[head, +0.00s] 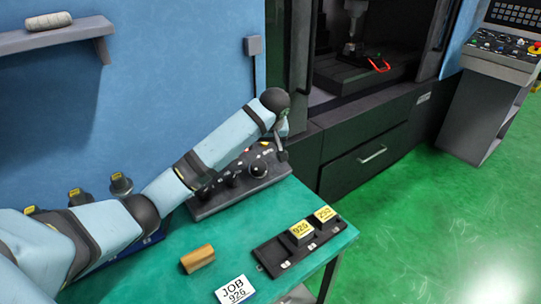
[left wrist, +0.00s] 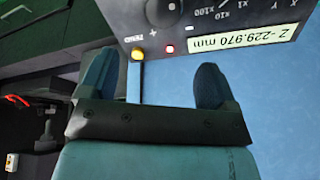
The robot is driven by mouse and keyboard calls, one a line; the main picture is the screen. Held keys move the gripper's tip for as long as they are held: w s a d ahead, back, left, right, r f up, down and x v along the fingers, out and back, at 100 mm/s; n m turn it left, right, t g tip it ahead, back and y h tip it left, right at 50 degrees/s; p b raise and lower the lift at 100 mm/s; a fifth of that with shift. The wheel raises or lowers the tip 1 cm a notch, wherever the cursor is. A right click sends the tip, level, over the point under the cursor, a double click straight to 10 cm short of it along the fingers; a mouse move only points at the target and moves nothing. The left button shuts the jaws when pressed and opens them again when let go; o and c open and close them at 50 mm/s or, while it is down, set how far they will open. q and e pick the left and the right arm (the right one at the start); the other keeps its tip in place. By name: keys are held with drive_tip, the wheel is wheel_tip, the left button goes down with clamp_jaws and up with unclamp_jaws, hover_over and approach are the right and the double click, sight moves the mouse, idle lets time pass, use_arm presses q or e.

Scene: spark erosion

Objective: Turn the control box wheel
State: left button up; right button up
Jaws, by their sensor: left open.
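The control box (head: 230,193) is a dark grey box lying on the green table, with several knobs and small coloured buttons. A round black knob, probably the wheel (head: 258,170), is near its right end. My left gripper (head: 282,147) is open and empty above the box's far right end, apart from the wheel. In the left wrist view the open fingers (left wrist: 153,88) point toward the box (left wrist: 205,32), which shows a yellow button, a lit red button and a display reading Z -229.970 mm. A round knob there (left wrist: 163,10) is cut off at the top edge.
A tan block (head: 197,259), a JOB 926 card (head: 235,290) and a black tray (head: 269,259) with yellow-labelled blocks lie on the table. The machine (head: 370,150) stands behind at the right. Dark holders with yellow tags (head: 121,184) stand left, behind my left arm.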

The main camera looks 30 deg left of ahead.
sight(259, 165)
use_arm(q)
drive_tip(key=x, duration=1.3)
drive_tip(key=shift+s+a, duration=0.1)
drive_tip(key=shift+s, duration=0.1)
use_arm(e)
drive_tip(key=shift+s+a+f, duration=0.1)
drive_tip(key=shift+s+f, duration=0.05)
drive_tip(key=shift+s, duration=0.4)
drive_tip(key=shift+s+a+f, duration=0.1)
drive_tip(key=shift+s, duration=0.4)
use_arm(q)
drive_tip(key=shift+c, duration=0.2)
